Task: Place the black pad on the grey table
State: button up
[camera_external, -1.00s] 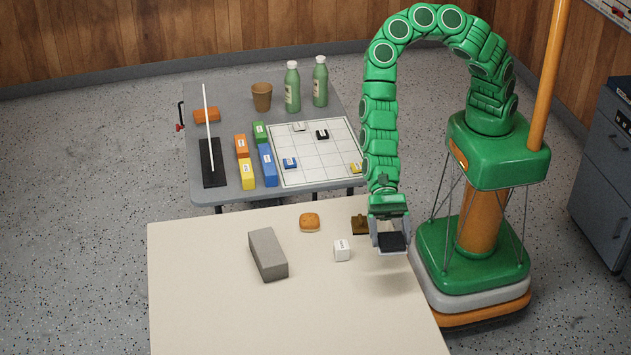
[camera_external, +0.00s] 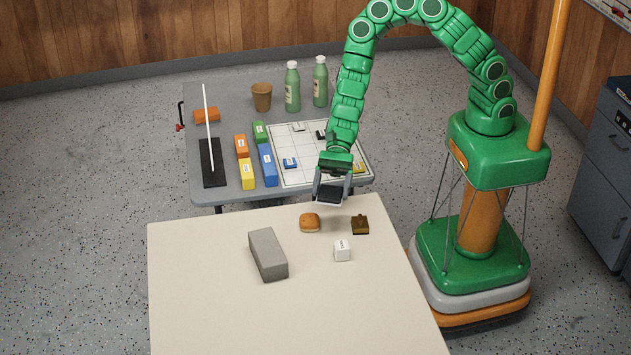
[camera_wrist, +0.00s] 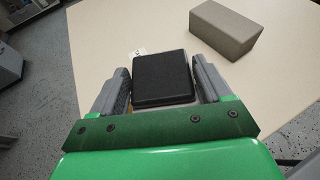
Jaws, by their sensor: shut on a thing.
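My gripper (camera_external: 332,194) is shut on the black pad (camera_external: 330,190), one finger on each side of it. It holds the pad in the air near the gap between the cream table and the grey table. The pad also shows in the wrist view (camera_wrist: 163,78), flat and square between the two grey fingers. The grey table (camera_external: 205,102) stands at the back, beyond the cream table. It bears a white grid board (camera_external: 300,160), partly hidden behind my arm.
The grey table also holds two green bottles (camera_external: 292,88), a brown cup (camera_external: 262,96), several coloured blocks (camera_external: 268,165) and a black base with a white rod (camera_external: 212,163). The cream table (camera_external: 210,310) holds a grey block (camera_external: 267,254), a bun (camera_external: 310,222), a white cube (camera_external: 342,250) and a brown item (camera_external: 360,225).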

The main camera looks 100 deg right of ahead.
jog(key=s+d+f+m+t+h, duration=0.1)
jog(key=s+d+f+m+t, duration=0.1)
jog(key=d, duration=1.5)
jog(key=s+d+f+m+t+h, duration=0.1)
jog(key=s+d+m+t+h, duration=0.15)
jog(key=d, duration=1.45)
jog(key=shift+y, duration=0.35)
jog(key=shift+s+d+f, duration=0.1)
jog(key=shift+f, duration=1.8)
jog(key=shift+s+d+f, duration=0.1)
jog(key=shift+f, duration=1.8)
jog(key=shift+f, duration=0.15)
jog(key=o, duration=1)
